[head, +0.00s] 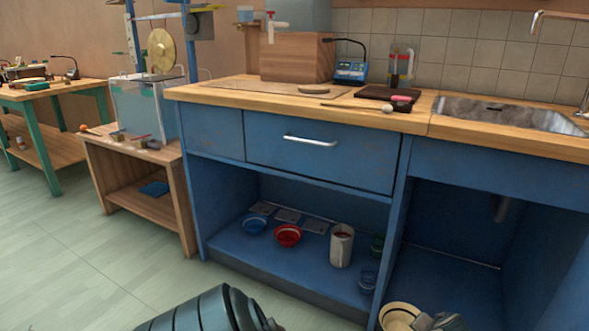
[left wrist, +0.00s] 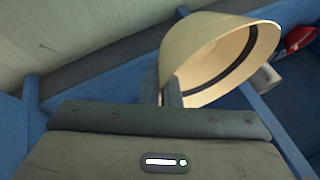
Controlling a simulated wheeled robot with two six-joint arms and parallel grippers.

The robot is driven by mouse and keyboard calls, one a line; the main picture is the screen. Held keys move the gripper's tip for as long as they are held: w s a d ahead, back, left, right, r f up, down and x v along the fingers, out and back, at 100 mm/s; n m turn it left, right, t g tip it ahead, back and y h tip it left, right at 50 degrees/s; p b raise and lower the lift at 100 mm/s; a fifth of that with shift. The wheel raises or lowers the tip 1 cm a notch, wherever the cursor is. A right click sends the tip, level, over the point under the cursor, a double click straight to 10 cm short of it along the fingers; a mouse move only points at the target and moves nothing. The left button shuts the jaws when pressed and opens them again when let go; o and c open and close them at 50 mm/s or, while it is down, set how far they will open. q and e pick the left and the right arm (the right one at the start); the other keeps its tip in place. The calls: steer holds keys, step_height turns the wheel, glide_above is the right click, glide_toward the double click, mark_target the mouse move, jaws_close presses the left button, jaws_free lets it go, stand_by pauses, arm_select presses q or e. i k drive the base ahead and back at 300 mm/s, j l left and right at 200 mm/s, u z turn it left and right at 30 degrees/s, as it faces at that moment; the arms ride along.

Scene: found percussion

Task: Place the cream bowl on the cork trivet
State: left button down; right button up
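The cream bowl (head: 396,315) shows at the bottom edge of the head view, in front of the lower cabinet. My left gripper (head: 424,321) is at its right side, partly cut off by the frame. In the left wrist view, the cream bowl (left wrist: 215,50) is tilted, with a dark band inside. The fingers of my left gripper (left wrist: 161,90) are shut on its wall, one on each side. My right gripper is not in view.
The counter (head: 240,92) also holds a wooden box (head: 297,57), a blue device (head: 350,71), a dark board (head: 388,95) and a sink (head: 505,112). The open shelf below holds a blue bowl (head: 255,223), a red bowl (head: 288,235) and a white mug (head: 341,246).

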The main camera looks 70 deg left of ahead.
mark_target(314, 87)
steer(key=j+u, duration=0.1)
steer(key=u, duration=0.3)
steer(key=j+u, duration=0.1)
steer(key=u, duration=0.35)
steer(key=j+u, duration=0.1)
steer(key=u, duration=0.3)
